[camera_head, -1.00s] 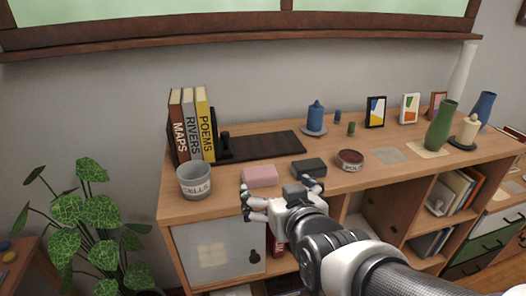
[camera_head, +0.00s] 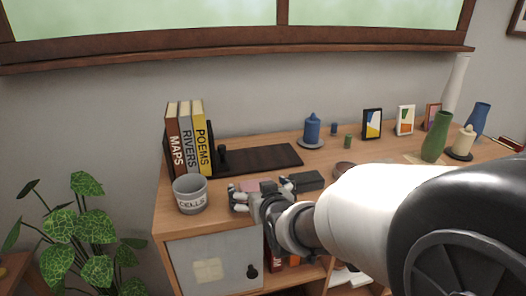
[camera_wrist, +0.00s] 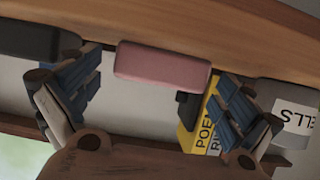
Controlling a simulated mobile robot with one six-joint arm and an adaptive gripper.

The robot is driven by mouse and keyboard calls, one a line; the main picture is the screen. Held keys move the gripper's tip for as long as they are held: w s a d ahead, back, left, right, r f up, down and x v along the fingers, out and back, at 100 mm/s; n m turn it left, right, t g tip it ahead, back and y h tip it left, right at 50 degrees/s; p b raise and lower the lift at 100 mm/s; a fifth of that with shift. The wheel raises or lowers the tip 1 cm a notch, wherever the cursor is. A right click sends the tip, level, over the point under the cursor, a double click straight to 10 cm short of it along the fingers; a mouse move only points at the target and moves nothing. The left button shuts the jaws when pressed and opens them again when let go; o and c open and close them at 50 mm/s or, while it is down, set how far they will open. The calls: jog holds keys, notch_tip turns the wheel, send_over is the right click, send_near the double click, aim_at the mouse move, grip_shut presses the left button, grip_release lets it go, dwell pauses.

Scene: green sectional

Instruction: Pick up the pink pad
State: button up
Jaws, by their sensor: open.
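The pink pad (camera_wrist: 163,65) is a small rounded block lying on the wooden cabinet top. In the wrist view it sits between the two spread fingers of my gripper (camera_wrist: 160,98), with a gap on each side. In the head view only a part of the pad (camera_head: 250,185) shows behind my gripper (camera_head: 262,192), which hides the rest. My gripper is open and empty, close to the pad near the cabinet's front edge.
A dark block (camera_head: 303,181) lies just right of the pad. A grey cup (camera_head: 190,194) marked CELLS stands to the left. Upright books (camera_head: 187,140) and a dark tray (camera_head: 262,160) are behind. A blue candle (camera_head: 312,131) stands farther back.

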jog(key=shift+w+f, duration=0.1)
jog(key=shift+w, duration=0.15)
jog(key=shift+c, duration=0.4)
jog(key=c, duration=0.9)
